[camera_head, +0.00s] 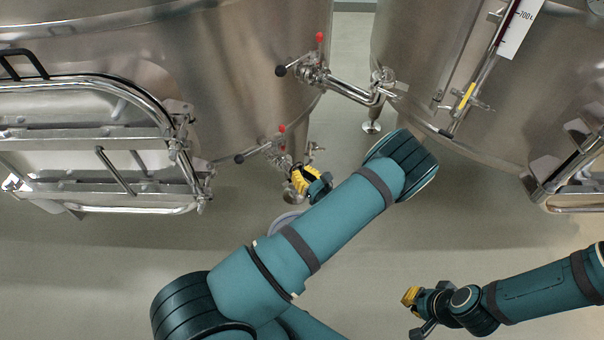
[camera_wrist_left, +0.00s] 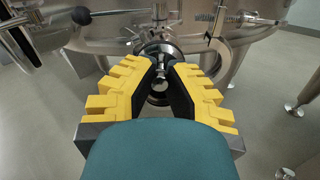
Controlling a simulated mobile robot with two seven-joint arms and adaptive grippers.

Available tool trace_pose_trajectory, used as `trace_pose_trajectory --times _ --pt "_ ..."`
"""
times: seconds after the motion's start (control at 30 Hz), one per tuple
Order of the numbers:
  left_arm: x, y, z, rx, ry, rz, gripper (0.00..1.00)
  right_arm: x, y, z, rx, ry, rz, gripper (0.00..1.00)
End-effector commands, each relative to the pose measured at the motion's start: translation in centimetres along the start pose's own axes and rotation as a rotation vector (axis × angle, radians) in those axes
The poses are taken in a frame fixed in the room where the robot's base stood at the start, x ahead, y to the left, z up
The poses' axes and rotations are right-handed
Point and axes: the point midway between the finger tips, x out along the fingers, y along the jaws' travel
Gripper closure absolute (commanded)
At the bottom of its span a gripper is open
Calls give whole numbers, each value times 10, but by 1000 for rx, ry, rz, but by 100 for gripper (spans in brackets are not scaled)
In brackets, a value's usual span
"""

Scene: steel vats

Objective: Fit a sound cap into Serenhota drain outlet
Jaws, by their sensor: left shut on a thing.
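The drain outlet is a short steel pipe with a valve (camera_head: 281,160) low on the left vat, with a red-tipped fitting and a black-knobbed lever. My left gripper (camera_head: 308,182), with yellow fingers, is at the outlet's lower end. In the left wrist view its fingertips (camera_wrist_left: 163,66) close on a small round metal part, which I take to be the cap (camera_wrist_left: 159,84), directly in front of the steel outlet fitting (camera_wrist_left: 156,48). Whether the cap is seated there, and its condition, I cannot tell. My right gripper (camera_head: 411,297) is at the lower right, away from the vats; its finger gap is unclear.
The left vat (camera_head: 235,90) has a large hatch with steel rails (camera_head: 110,140). An upper valve pipe (camera_head: 350,90) runs towards the right vat (camera_head: 415,60), which bears a level gauge (camera_head: 490,60). Vat feet (camera_head: 371,127) stand on the floor. The floor between my arms is clear.

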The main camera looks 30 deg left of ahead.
Motion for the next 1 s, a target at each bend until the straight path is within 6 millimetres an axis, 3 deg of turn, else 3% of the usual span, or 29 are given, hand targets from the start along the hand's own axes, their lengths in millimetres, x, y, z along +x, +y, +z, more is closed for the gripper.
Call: trace_pose_trajectory --times 1.0 --pt "0 -5 -23 0 -1 1 100 14 5 1 0 0 0 100"
